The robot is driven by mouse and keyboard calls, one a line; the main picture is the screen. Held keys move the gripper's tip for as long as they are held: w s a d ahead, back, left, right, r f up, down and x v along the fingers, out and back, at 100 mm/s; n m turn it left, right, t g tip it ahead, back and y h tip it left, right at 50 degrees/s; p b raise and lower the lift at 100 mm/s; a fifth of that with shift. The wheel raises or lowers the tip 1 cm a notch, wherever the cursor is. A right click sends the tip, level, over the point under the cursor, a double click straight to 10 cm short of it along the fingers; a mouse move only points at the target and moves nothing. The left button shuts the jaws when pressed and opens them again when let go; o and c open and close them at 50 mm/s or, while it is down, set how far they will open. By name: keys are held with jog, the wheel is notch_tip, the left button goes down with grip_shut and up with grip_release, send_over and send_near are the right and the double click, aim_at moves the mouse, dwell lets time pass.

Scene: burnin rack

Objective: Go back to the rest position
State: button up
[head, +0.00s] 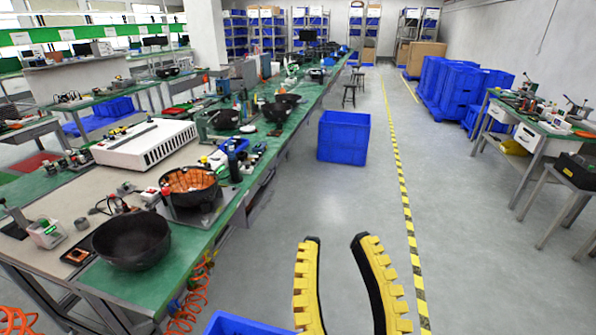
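My gripper (336,240) shows at the bottom of the head view, right of centre. Its two curved black fingers with ridged yellow pads point away from me over the grey floor. The fingers are apart, with only bare floor seen between them, so it is open and empty. It touches nothing that I can see. My wrist and the rest of the arm are outside the frame.
A green-edged workbench (190,255) runs along the left, with black bowls (131,241) and a white box (145,143) on it. A blue crate (343,136) stands on the floor ahead. Blue crates (452,90) are stacked at right.

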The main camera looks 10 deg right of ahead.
notch_tip(320, 180, up, 35)
jog(key=p, duration=3.2)
jog(key=shift+p, duration=0.4)
jog(key=shift+r, duration=0.1)
